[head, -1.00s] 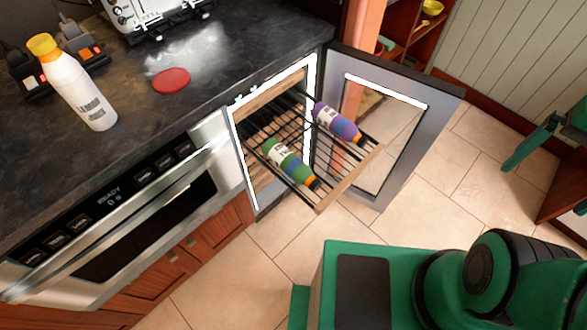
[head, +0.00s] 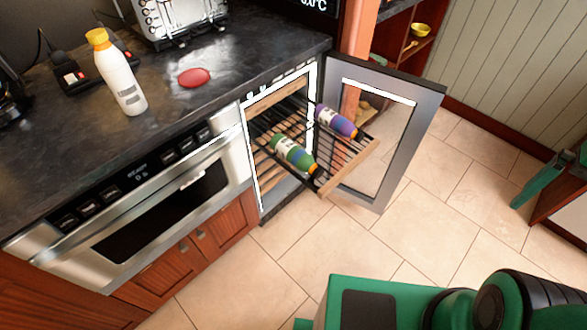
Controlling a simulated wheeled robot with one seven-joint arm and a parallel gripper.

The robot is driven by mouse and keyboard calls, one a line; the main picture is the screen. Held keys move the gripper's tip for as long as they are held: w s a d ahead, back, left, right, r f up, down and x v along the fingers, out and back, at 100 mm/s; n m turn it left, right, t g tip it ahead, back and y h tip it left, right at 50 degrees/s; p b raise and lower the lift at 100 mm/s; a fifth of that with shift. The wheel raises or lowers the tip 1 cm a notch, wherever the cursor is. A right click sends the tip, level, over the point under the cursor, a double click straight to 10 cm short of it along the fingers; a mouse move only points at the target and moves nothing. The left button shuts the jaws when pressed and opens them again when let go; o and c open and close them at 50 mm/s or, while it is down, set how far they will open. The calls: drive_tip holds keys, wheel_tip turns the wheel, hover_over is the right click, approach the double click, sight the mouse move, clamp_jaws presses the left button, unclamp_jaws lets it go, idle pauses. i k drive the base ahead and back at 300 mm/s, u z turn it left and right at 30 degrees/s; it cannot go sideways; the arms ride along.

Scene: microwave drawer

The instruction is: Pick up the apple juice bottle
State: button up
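A green bottle (head: 292,155) and a purple bottle (head: 337,121) lie on their sides on a pulled-out wire rack (head: 350,168) with a wooden front edge. The rack sticks out of an open cooler under the counter. Both bottles have pale label bands, too small to read now, so I cannot tell which is apple juice. A white bottle with a yellow cap (head: 118,72) stands upright on the counter; its label is unclear here. My gripper is not in view; only green and black parts of my own body show at the bottom right.
The cooler's glass door (head: 385,125) stands open to the right of the rack. A microwave drawer (head: 150,205) is shut, left of the cooler. A red disc (head: 194,78) and a toaster (head: 185,18) are on the counter (head: 240,60). The tiled floor (head: 400,235) before the rack is clear.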

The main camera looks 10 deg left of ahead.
sight(302, 160)
drive_tip(key=u, duration=0.8)
drive_tip(key=i, duration=0.95)
drive_tip(key=z, duration=0.05)
drive_tip(key=k, duration=1.25)
drive_tip(key=z, duration=0.65)
drive_tip(key=i, duration=1.2)
drive_tip(key=u, duration=0.05)
